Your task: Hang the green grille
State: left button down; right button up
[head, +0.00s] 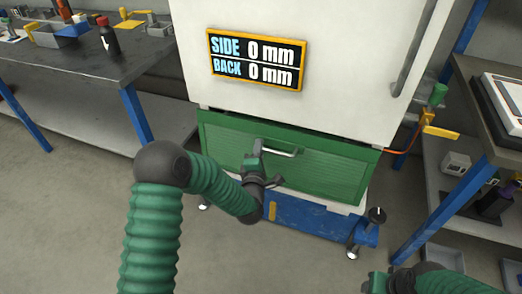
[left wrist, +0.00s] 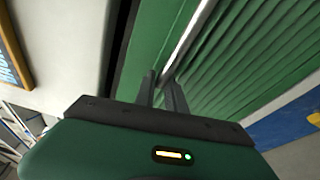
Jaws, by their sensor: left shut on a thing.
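The green grille (head: 325,172) is a wide ribbed panel low on the front of the white cabinet (head: 320,100), just under its white door. A pale bar handle (head: 283,151) runs across its upper middle. My left gripper (head: 259,150) is at the handle's left part and shut on it. In the left wrist view the two fingers (left wrist: 161,90) close around the handle (left wrist: 185,38), with the ribbed grille behind. My right gripper (head: 385,282) shows only partly at the bottom right, away from the grille; its jaws are unclear.
A display (head: 256,60) on the cabinet reads SIDE 0 mm, BACK 0 mm. A blue base unit (head: 310,215) sits below the grille. A workbench (head: 85,60) with bottles and bins stands left, and another bench (head: 490,130) stands right. Bare floor lies in front.

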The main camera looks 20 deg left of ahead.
pick_arm(q)
notch_tip(320, 180, up, 2)
jog(key=shift+r+p, duration=0.15)
jog(key=shift+p, duration=0.25)
jog(key=r+p+v, duration=0.1)
jog(key=p+v, duration=0.4)
jog(key=v, duration=1.3)
jog(key=shift+r+p, duration=0.25)
jog(key=shift+p, duration=0.1)
jog(key=shift+d, duration=0.1)
